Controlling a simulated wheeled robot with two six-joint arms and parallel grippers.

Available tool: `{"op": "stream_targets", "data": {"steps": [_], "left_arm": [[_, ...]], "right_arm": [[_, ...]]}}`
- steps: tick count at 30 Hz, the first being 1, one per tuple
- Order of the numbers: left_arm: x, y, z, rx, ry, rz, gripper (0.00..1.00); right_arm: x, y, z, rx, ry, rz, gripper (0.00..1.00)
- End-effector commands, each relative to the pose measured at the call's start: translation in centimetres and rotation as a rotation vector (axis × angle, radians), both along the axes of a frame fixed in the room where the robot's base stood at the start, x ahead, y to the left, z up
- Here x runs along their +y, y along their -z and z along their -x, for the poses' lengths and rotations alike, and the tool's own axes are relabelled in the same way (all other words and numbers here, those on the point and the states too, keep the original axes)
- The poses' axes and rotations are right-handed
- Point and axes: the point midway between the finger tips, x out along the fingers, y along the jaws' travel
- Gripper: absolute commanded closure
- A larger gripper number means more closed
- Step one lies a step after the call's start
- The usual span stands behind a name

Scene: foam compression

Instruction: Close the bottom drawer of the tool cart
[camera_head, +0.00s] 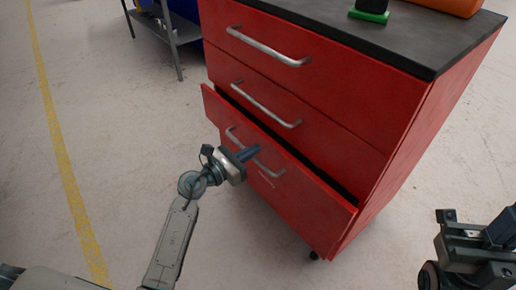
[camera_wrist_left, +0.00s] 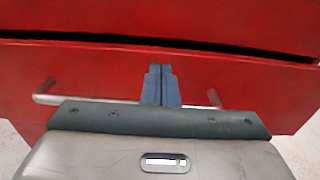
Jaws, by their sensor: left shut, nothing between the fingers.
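The red tool cart (camera_head: 415,120) stands on the floor, with three drawer fronts facing me. The bottom drawer (camera_head: 300,205) is pulled out a little, with a dark gap along its top edge. The bottom drawer front also fills the middle of the left wrist view (camera_wrist_left: 245,90). Its silver bar handle (camera_head: 268,168) is partly hidden behind my left gripper (camera_head: 254,152). My left gripper is shut and empty, its blue-grey fingers (camera_wrist_left: 160,72) pointing at the drawer front above the handle bar. Whether the fingertips touch the front I cannot tell. My right gripper (camera_head: 475,245) is at the lower right edge, away from the cart.
The two upper drawers, with their silver handles (camera_head: 268,47) (camera_head: 265,105), look shut. A green-based black object (camera_head: 369,15) and an orange item (camera_head: 450,5) sit on the dark cart top. A grey metal stand (camera_head: 175,35) is behind left. The floor left of the cart is clear.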

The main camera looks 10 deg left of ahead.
Motion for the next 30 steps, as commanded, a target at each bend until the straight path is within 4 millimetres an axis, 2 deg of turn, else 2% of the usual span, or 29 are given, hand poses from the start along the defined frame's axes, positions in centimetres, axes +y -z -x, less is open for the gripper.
{"op": "stream_targets", "data": {"steps": [6, 19, 25, 30], "left_arm": [[-1.3, 0.1, -1.7, 0.0, 0.0, 0.001, 1.0], [-1.7, 0.0, -2.2, 0.001, 0.0, 0.001, 1.0], [-3.6, -0.1, -4.7, 0.0, -0.001, 0.004, 1.0], [-4.4, 0.0, -5.6, 0.001, 0.0, 0.001, 1.0]], "right_arm": [[0.0, 0.1, 0.0, -0.011, 0.001, -0.005, 1.0], [0.0, 0.0, 0.0, -0.011, 0.001, -0.006, 1.0], [0.0, -0.3, 0.1, -0.01, 0.001, -0.005, 1.0], [0.0, -0.2, 0.0, -0.005, 0.0, 0.0, 1.0]]}}
